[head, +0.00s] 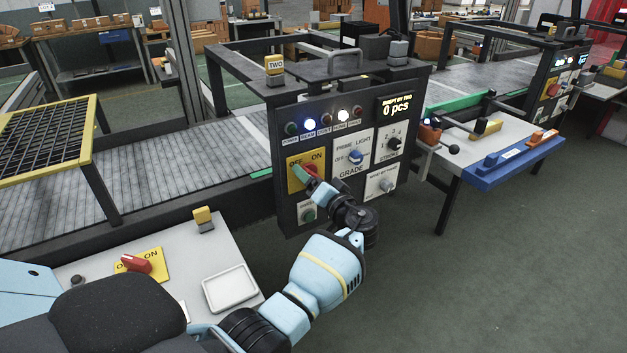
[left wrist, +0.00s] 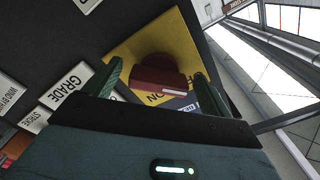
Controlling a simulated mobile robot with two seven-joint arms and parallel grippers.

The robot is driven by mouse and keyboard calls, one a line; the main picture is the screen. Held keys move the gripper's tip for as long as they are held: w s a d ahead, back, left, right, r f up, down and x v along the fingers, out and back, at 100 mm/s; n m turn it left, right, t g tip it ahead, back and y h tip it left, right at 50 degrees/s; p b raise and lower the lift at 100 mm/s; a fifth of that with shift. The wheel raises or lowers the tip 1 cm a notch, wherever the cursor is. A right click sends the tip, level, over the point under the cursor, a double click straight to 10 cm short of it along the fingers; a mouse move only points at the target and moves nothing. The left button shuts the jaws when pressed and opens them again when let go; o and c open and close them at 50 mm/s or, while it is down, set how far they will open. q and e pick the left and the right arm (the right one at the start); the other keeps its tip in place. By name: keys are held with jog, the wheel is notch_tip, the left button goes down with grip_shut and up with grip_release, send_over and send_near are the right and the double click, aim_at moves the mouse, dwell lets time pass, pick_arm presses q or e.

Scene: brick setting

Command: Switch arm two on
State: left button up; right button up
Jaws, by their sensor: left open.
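A dark control panel (head: 262,128) carries a "TWO" tag (head: 275,64) on top. On its front is a yellow OFF/ON plate (head: 293,184) with a red knob (head: 310,169), partly hidden by my left gripper (head: 308,183). In the left wrist view the red knob (left wrist: 158,75) sits on the yellow plate (left wrist: 185,38), between the open green fingers of my left gripper (left wrist: 158,85). I cannot tell whether the fingers touch it or which way it points. The panel's display (head: 395,106) reads "0 pcs". My right gripper is not in view.
A PRIME LIGHT/GRADE dial (head: 355,157) and a STROKE dial (head: 394,143) lie close right of the knob. A second yellow OFF/ON plate with a red knob (head: 135,263) and a white tray (head: 230,288) are on the near table. A conveyor (head: 180,150) runs behind.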

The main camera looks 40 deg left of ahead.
pick_arm(q)
jog(key=c, duration=1)
